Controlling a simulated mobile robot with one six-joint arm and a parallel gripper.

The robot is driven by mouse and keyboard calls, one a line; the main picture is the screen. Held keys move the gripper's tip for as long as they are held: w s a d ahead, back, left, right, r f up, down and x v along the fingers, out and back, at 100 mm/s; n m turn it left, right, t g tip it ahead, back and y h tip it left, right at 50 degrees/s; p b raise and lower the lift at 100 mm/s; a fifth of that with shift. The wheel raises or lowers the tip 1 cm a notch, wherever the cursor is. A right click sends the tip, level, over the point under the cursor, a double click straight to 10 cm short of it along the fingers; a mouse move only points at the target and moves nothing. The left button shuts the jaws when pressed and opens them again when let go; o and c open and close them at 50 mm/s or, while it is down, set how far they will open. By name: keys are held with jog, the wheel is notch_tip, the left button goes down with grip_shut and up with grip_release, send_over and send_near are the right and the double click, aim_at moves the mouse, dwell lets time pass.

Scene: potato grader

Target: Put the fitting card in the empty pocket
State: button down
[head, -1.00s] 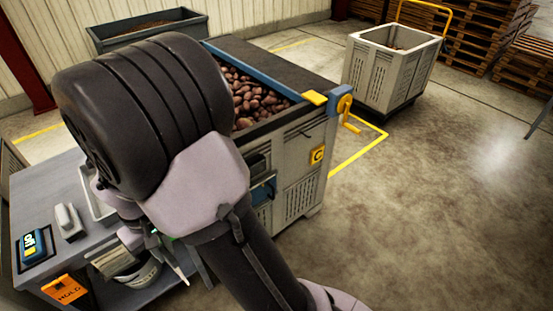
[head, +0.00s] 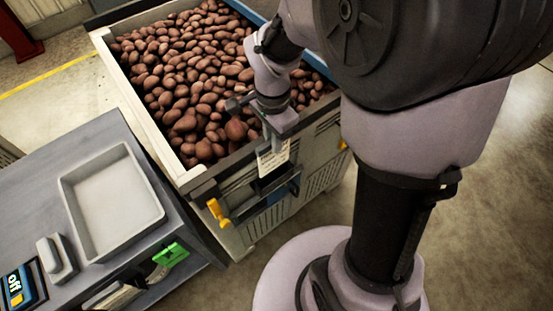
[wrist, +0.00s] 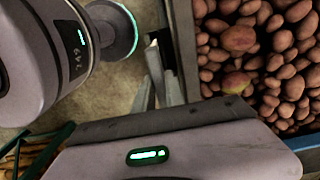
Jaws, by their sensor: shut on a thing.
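My gripper (head: 271,138) is shut on a pale card (head: 273,159) with dark print too small to read. The card hangs below the fingers, at the front wall of the potato crate (head: 203,186), just under its rim. A dark and blue holder (head: 283,190) is on that wall just below the card. I cannot tell whether the card touches the wall or sits in a pocket; the holder's opening does not show clearly. In the wrist view, my fingers (wrist: 154,70) point at the crate's side, and the card (wrist: 153,46) shows nearly edge-on.
A grey bench (head: 40,190) at left carries a shallow tray (head: 112,203), a small pale block (head: 56,258) and a blue "off" panel (head: 20,287). A green tag (head: 170,254) is on its front. A yellow handle (head: 218,212) juts from the crate. Potatoes (head: 195,90) fill the crate.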

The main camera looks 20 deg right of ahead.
aim_at(274, 160)
jog(key=f+b, duration=0.1)
jog(key=f, duration=0.1)
jog(key=f+b, duration=0.1)
jog(key=f, duration=0.2)
jog(key=f+b, duration=0.1)
jog(key=f, duration=0.2)
jog(key=shift+s, duration=0.3)
jog(key=shift+f, duration=0.2)
jog(key=shift+f, duration=0.2)
jog(key=c, duration=1.4)
grip_release()
jog(key=shift+w, duration=0.1)
jog(key=shift+r, duration=0.1)
